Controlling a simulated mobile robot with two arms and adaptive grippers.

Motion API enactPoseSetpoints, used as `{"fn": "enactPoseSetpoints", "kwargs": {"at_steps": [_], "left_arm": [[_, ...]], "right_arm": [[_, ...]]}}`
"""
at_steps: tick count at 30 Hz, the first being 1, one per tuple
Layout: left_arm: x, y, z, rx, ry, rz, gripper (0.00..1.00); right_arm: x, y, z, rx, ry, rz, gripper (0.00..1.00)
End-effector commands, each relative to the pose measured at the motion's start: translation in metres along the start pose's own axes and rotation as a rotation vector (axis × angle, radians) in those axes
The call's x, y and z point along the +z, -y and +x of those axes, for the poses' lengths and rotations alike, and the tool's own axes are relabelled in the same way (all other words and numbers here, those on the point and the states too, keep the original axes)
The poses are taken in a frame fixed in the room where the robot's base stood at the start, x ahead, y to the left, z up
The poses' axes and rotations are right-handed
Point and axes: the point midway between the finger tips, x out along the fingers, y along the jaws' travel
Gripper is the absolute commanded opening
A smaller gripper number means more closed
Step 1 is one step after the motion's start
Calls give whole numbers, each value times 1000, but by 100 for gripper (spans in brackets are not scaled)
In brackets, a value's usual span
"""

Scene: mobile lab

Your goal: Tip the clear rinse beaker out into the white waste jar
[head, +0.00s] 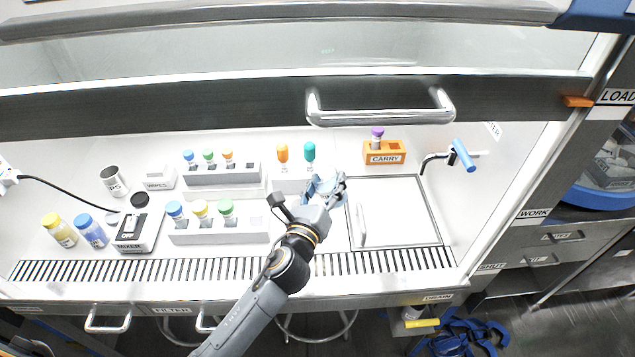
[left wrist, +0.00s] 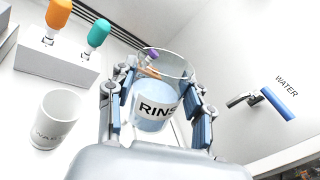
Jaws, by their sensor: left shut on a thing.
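The clear rinse beaker (left wrist: 158,98) is in the left wrist view, with a RINSE label and pale blue liquid in its lower part. My left gripper (left wrist: 160,105) is shut around it, a finger on each side. In the head view my left gripper (head: 326,188) is above the work surface, left of the square lid; the beaker is hard to make out there. The white waste jar (left wrist: 57,118) stands open-topped in the left wrist view, left of the beaker and apart from it. I cannot make out the jar in the head view. My right gripper is not in view.
Behind my gripper stands a white rack with orange (head: 282,152) and teal (head: 309,151) droppers. An orange CARRY block (head: 384,153) holds a purple-capped vial. A blue-handled water tap (head: 464,156) is at the right. Vial racks (head: 218,230) and a mixer (head: 133,230) are left.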

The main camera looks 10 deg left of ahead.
Motion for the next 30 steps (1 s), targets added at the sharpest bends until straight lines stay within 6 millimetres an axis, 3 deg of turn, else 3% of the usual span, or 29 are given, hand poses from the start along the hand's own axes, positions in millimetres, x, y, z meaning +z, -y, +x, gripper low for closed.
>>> {"fn": "enactPoseSetpoints", "kwargs": {"at_steps": [8, 28, 30], "left_arm": [[-2, -5, 0, 1, 1, -50, 18], [-25, -46, 0, -1, 2, -760, 18], [-19, -48, 0, 0, 3, -960, 18]], "right_arm": [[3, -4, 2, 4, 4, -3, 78], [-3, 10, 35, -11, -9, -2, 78], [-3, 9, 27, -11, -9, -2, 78]]}}
